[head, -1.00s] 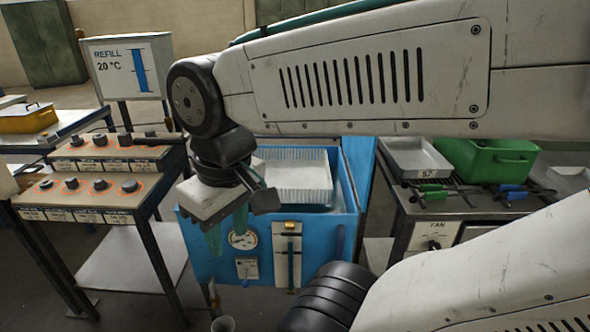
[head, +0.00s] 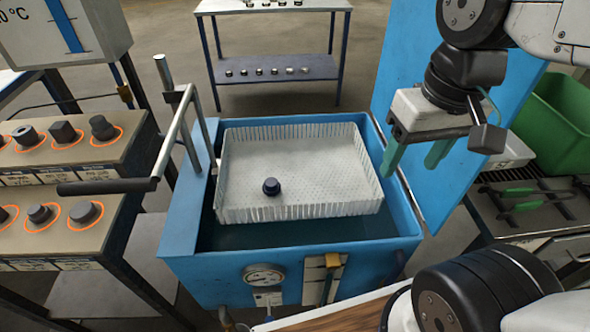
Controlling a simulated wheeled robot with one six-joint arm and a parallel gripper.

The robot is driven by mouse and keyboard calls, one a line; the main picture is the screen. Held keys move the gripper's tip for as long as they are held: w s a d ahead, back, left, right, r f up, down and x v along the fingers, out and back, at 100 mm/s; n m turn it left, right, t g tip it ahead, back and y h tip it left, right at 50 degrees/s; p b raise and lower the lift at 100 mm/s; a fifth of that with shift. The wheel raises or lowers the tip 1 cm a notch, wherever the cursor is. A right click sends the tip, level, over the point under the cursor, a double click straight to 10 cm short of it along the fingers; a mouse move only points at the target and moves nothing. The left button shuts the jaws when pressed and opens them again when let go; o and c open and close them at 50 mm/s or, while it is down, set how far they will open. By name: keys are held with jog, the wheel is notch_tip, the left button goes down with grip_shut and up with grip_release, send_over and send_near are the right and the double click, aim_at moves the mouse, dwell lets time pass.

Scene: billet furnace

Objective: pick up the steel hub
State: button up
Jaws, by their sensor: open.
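A small dark, round, stepped part that looks like the steel hub (head: 271,186) sits in the white slotted basket (head: 300,206), left of its middle. The basket sits in the blue tank (head: 205,270), above dark liquid. My gripper (head: 414,158) has green fingers, spread apart and empty. It hangs above the tank's right edge, to the right of the basket and well apart from the dark part. Similar dark parts sit on the stepped stand at left, one of them a ring-like piece (head: 25,136); I cannot tell their metal.
A bent metal handle (head: 165,130) rises at the tank's left side. The blue lid (head: 410,75) stands open behind my gripper. A green bin (head: 560,120) and green-handled tools (head: 520,200) are at right. A table (head: 272,68) with small parts stands behind.

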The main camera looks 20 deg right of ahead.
jog(key=w+a+f+m+g+y, duration=0.2)
jog(key=w+a+f+m+y, duration=0.15)
jog(key=w+a, duration=0.25)
jog(key=m+y, duration=0.8)
jog(key=m, duration=0.1)
send_near(265, 186)
jog(key=s+a+r, duration=0.2)
jog(key=s+r, duration=0.5)
jog(key=r, duration=0.1)
jog(key=w+f+m+t, duration=0.1)
jog(key=w+f+m, duration=0.1)
jog(key=f, duration=0.1)
jog(key=w+f+m+y, duration=0.1)
jog(key=f+m, duration=0.1)
jog(key=f, duration=0.1)
jog(key=w+f+m+t, duration=0.1)
jog(key=w+f+m, duration=0.1)
jog(key=f, duration=0.1)
jog(key=shift+w+d+f+t+y, duration=0.2)
jog(key=shift+w+f+t+y, duration=0.05)
jog(key=shift+w+f+t, duration=0.1)
jog(key=x, duration=0.4)
jog(key=f+x, duration=0.1)
jog(key=x, duration=0.2)
jog(key=shift+w+a+f, duration=0.1)
jog(key=shift+w+a, duration=0.05)
jog(key=shift+w, duration=0.05)
jog(key=c, duration=1)
jog(key=shift+c, duration=0.6)
